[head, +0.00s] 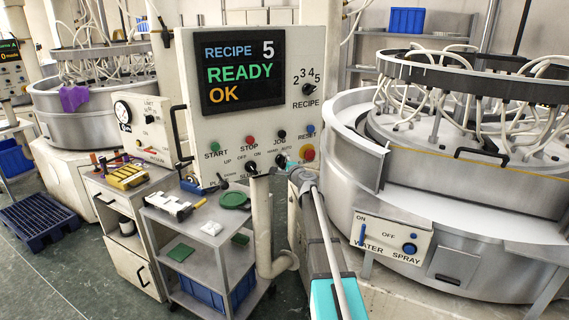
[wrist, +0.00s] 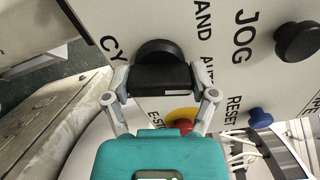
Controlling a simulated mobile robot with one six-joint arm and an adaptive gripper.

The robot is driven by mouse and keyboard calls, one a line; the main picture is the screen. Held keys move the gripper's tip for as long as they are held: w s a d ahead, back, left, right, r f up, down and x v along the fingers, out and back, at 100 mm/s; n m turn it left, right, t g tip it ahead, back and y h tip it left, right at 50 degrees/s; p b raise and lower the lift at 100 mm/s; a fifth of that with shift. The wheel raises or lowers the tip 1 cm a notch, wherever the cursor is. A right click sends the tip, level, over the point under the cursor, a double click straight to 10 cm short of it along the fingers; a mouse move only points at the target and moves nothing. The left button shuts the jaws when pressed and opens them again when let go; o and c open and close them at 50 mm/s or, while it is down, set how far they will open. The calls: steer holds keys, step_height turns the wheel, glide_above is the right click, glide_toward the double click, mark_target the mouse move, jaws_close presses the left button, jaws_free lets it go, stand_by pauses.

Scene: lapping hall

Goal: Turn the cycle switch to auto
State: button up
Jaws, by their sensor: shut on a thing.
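The cycle switch (wrist: 157,48) is a black round knob with a bar-shaped grip on the control panel (head: 200,130). In the wrist view the lettering HAND and AUTO runs above and right of it, and part of CYCLE shows at its left. My gripper (wrist: 158,82) is shut on the switch's bar, with one finger at each end. A short white mark shows on the bar's near face; I cannot tell which label the switch points to.
The red emergency stop (head: 308,152) sits close right of my gripper, with the blue reset button (head: 311,129) and black jog button (head: 282,134) above. The panel screen (head: 243,70) reads RECIPE 5 READY OK. A grey cart (head: 205,235) stands below left; a lapping machine (head: 450,190) stands right.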

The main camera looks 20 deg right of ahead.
steer(key=shift+a+m, duration=0.1)
steer(key=shift+m, duration=1.5)
steer(key=o, duration=1)
steer(key=shift+o, duration=0.2)
steer(key=s, duration=1.2)
steer(key=shift+d, duration=0.35)
